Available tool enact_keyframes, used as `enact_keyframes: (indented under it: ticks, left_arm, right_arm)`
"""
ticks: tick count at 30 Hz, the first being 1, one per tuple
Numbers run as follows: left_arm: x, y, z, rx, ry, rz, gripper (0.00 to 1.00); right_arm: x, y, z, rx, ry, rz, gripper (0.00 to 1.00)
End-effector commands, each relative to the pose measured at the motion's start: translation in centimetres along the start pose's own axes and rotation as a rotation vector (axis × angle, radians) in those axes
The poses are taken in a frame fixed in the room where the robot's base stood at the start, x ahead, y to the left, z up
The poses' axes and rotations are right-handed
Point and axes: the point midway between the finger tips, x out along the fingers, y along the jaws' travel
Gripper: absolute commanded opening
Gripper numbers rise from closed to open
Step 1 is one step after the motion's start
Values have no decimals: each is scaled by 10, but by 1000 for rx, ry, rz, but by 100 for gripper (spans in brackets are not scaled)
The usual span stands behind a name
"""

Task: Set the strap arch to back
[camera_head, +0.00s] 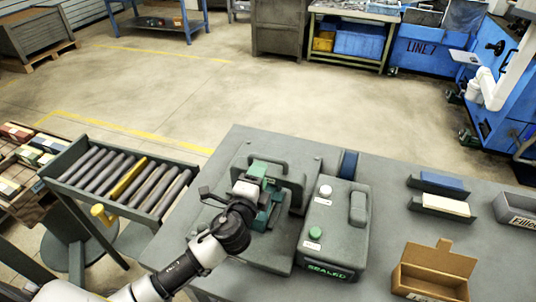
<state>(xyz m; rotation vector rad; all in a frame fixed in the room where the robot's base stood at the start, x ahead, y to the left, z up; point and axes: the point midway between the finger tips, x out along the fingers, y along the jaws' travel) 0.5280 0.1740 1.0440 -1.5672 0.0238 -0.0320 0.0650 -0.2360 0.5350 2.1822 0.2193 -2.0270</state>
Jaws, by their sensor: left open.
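A dark grey arch (293,184), which looks like the strap arch, stands over the green mechanism (272,205) on a grey base unit (268,262). Its exact tilt is hard to tell. My left gripper (228,202) is at the left side of the green mechanism, with its arm reaching in from the lower left. It is open. A pale block (247,190) shows just beyond it. The gripper and wrist hide part of the base unit, and I cannot tell whether a finger touches the mechanism. My right gripper is not in view.
Right of the mechanism is a grey box (343,215) with a white button, a green button and a "SEALED" label. An open cardboard box (433,272) and two small holders stand farther right. A roller conveyor (125,180) is at the left. The grey table (385,205) has free room between.

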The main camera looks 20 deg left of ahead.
Motion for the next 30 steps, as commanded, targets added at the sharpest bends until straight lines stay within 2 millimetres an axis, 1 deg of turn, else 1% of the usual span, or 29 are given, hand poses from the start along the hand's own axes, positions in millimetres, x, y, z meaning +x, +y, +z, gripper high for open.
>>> enact_keyframes:
  ticks: [1,5,9,12,14,22,23,30]
  left_arm:
    - [12,-4,0,-1,-2,-1,43]
    - [36,-3,0,-1,-2,0,43]
    - [53,-2,0,-2,-1,0,43]
    - [61,-1,0,-3,-2,0,43]
    - [63,0,0,-3,-2,1,43]
    - [64,0,0,-3,-1,1,43]
    - [64,0,0,-3,-1,1,40]
    - [64,0,0,-3,-1,1,3]
  right_arm:
    - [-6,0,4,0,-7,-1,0]
    - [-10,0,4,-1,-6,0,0]
    - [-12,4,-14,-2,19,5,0]
    - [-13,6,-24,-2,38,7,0]
    - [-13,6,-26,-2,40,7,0]
    - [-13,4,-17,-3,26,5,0]
    - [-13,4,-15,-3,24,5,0]
    - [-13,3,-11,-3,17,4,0]
